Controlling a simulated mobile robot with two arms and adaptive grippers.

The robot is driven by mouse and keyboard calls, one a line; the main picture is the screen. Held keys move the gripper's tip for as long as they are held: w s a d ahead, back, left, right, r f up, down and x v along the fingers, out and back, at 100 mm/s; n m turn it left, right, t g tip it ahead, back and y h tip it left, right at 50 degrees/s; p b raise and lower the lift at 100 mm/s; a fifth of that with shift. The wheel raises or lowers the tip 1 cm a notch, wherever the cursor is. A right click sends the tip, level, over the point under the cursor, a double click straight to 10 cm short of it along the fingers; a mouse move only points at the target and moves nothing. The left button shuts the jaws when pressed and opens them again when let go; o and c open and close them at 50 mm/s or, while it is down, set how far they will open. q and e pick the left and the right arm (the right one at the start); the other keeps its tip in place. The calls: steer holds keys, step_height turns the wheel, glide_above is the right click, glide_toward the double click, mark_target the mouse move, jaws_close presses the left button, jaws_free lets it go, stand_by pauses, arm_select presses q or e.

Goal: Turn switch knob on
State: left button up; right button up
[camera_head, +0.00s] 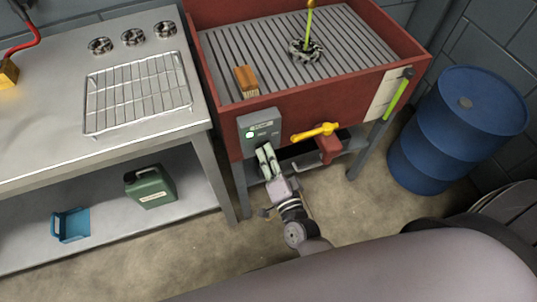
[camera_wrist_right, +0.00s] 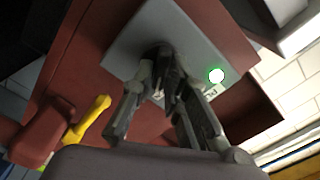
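A grey switch box (camera_head: 259,125) is fixed to the front of the red sink basin, at its left end. A round lamp on it glows green; the lamp also shows in the wrist view (camera_wrist_right: 216,76). The dark switch knob (camera_wrist_right: 158,52) sits on the box face in the wrist view, partly covered by my fingers. My right gripper (camera_wrist_right: 163,80) has its fingertips drawn close together around the knob and appears shut on it. In the head view my right gripper (camera_head: 264,155) reaches up to the lower part of the box and hides the knob. My left gripper is not in view.
A yellow-handled valve (camera_head: 315,132) sticks out right of the box. A brush (camera_head: 246,81) lies in the slatted basin (camera_head: 225,45). A steel table with a wire rack (camera_head: 138,92) stands left. A blue barrel (camera_head: 458,130) stands right. The floor below is partly clear.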

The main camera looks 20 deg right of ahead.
steer(key=o, duration=0.3)
steer(key=s, duration=1.2)
steer(key=shift+d, duration=0.2)
steer(key=s+f+n+g+y, duration=0.1)
steer(key=s+f+n+g, duration=0.2)
steer(key=f, duration=0.6)
steer(key=s+d+f+n+g+p, duration=0.1)
steer(key=s+f+n+g, duration=0.15)
steer(key=f, duration=0.75)
steer(key=s+f+n+g+y, duration=0.1)
steer(key=s+f+n+g, duration=0.25)
steer(key=f, duration=0.55)
steer(key=s+d+f+n+g+h, duration=0.1)
steer(key=s+d+f+n+g, duration=0.1)
steer(key=s+d+f+g, duration=0.2)
steer(key=s+d+f+n+g+h, duration=0.1)
steer(key=s+d+f+n+g, duration=0.2)
steer(key=s+f, duration=0.5)
steer(key=s+d+g, duration=0.1)
steer(key=s, duration=0.3)
steer(key=shift+d+f+h+p, duration=0.3)
steer(key=shift+f, duration=0.05)
